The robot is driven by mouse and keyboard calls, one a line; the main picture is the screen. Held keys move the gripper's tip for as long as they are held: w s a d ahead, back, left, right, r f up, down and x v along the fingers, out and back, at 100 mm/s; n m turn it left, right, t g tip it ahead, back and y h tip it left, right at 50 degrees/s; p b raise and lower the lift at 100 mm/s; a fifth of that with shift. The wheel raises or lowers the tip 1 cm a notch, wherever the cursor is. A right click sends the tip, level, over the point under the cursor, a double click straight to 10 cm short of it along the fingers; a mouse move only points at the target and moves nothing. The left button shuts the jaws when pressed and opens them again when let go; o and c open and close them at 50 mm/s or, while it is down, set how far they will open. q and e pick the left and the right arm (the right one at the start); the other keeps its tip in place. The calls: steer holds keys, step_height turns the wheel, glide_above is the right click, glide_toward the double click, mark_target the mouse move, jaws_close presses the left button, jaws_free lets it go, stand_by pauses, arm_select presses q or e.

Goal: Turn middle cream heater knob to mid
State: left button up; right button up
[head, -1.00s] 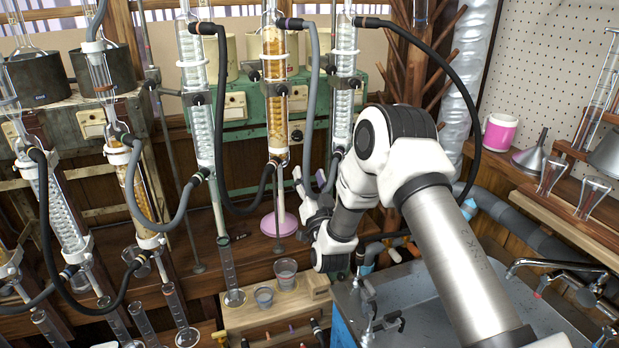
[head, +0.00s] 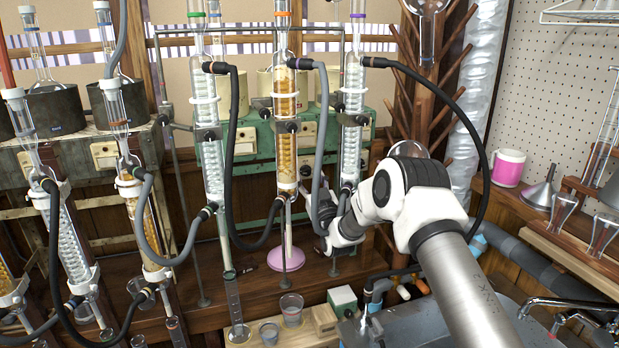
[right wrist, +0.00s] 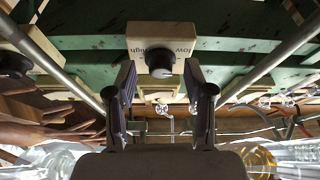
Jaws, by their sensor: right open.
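In the right wrist view a round black knob (right wrist: 161,64) sits on a cream control box (right wrist: 158,37) marked low and high, fixed to a green frame. The way the knob points is too small to tell. My right gripper (right wrist: 160,80) is open and empty; its two dark fingers stand left and right of the knob, apart from it. In the head view the right gripper (head: 322,205) is among the glass columns, partly hidden by hoses and glass. Cream control boxes, one of them partly visible (head: 245,142), sit on the green frame (head: 265,140) behind the columns. My left gripper is out of view.
Glass columns, including an amber-filled one (head: 286,130), and black and grey hoses (head: 233,150) crowd around my right gripper. A pink round base (head: 286,259) stands below. Beakers (head: 291,308) stand at the front. Another black knob (right wrist: 14,65) shows at left in the wrist view.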

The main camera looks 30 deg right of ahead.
jaws_close()
steer(key=shift+f+b, duration=0.15)
steer(key=shift+b, duration=0.2)
steer(key=m+h+b, duration=0.1)
steer(key=m+b, duration=0.1)
steer(key=m+h+b, duration=0.1)
steer(key=m+b, duration=0.1)
steer(key=m, duration=0.1)
steer(key=shift+a+f+g+h, duration=0.1)
steer(key=shift+a+g+h, duration=0.05)
steer(key=shift+g+h, duration=0.2)
steer(key=shift+m, duration=0.6)
steer(key=shift+r+g+h, duration=0.25)
steer(key=shift+r+h, duration=0.05)
steer(key=shift+h, duration=0.05)
jaws_free()
steer(key=v, duration=1.2)
